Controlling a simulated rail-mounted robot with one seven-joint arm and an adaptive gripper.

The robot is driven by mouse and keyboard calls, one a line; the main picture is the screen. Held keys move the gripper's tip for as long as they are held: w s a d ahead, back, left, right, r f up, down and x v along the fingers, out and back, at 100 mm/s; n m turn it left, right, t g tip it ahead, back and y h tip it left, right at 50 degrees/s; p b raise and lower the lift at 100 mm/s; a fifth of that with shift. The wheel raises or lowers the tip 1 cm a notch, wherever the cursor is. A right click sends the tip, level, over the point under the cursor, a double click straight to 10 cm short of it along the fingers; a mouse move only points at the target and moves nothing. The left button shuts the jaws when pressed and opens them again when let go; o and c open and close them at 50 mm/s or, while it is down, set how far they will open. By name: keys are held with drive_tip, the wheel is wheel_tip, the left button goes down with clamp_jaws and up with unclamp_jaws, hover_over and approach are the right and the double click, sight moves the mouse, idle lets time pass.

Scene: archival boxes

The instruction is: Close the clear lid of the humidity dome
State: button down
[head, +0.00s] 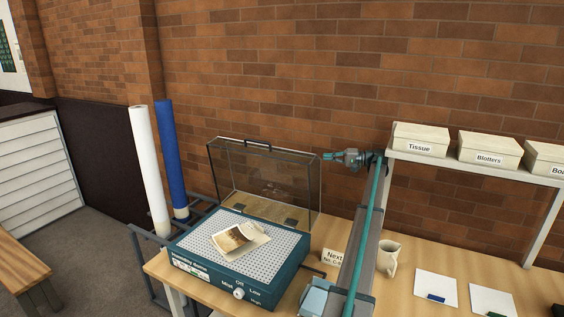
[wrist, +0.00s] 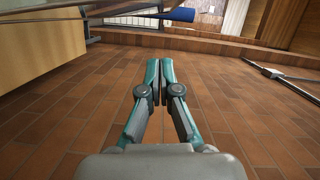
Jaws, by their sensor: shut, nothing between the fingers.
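The humidity dome has a teal base (head: 200,272) with a white perforated top and a dial on its front. A curled paper sheet or photograph (head: 240,241) lies on that top. The clear lid (head: 265,175) stands open, raised upright at the back of the base, with a dark handle (head: 258,144) on its upper edge. My gripper (head: 326,156) is beside the lid's upper right corner in the head view, pointing left. It looks close to the lid, but I cannot tell whether it touches. In the wrist view my gripper (wrist: 160,64) is shut and empty.
A brick wall (head: 350,70) is close behind. A shelf (head: 480,165) with labelled boxes stands at the right. White (head: 149,170) and blue (head: 172,155) rolls stand left of the dome.

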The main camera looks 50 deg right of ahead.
drive_tip(key=s+a+p+x, duration=0.1)
drive_tip(key=p+x, duration=0.3)
drive_tip(key=x, duration=0.7)
drive_tip(key=shift+a+r+p, duration=0.25)
drive_tip(key=shift+a+p, duration=0.1)
drive_tip(key=shift+a, duration=0.25)
